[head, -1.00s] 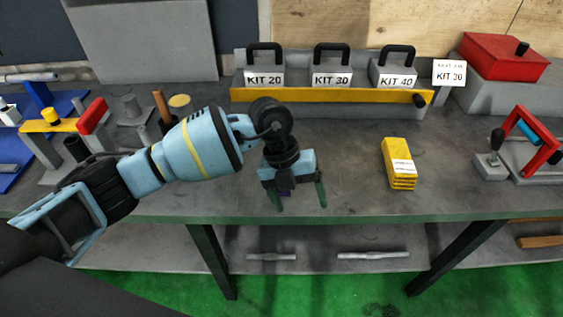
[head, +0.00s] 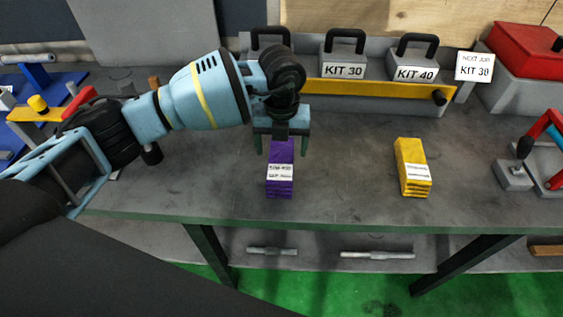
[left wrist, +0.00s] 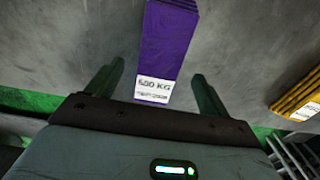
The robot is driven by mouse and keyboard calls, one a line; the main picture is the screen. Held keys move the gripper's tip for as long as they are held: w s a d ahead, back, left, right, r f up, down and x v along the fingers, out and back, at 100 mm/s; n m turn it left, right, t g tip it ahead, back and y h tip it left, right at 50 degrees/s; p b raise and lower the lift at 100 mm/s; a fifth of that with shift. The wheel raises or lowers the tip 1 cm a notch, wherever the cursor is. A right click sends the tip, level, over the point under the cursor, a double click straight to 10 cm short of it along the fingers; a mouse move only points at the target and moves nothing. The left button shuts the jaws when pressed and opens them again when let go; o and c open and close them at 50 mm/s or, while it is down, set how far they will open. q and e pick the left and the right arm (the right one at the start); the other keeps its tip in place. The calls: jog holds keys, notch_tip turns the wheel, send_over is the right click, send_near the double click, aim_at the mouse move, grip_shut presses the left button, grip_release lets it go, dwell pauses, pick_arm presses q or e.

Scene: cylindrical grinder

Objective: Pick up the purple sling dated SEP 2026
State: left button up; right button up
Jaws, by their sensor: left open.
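The purple sling (head: 281,187) is a folded stack lying on the grey bench near its front edge, with a white label. In the head view the label's small print looks like a SEP date, but the year is too small to read. In the left wrist view the purple sling (left wrist: 168,50) shows between the fingers and reaches beyond them, its label reading 500 KG or similar. My left gripper (head: 283,152) is open above the sling's far end, pointing down, with a finger to each side. It also shows in the left wrist view (left wrist: 158,85). My right gripper is not in view.
A yellow sling (head: 412,170) lies to the right on the bench. Behind stand the KIT boxes (head: 343,71) on a yellow-fronted rack, and a sign (head: 475,67) reading KIT 30. A red-framed fixture (head: 541,150) is at far right. The bench between the slings is clear.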

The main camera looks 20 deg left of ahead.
aim_at(281, 158)
pick_arm(q)
jog(key=shift+s+f, duration=0.15)
jog(key=shift+f, duration=2.55)
jog(key=shift+r, duration=0.1)
jog(key=c, duration=1.3)
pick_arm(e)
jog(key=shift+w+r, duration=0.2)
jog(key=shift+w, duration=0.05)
pick_arm(q)
jog(key=shift+o, duration=0.2)
jog(key=shift+r, duration=0.1)
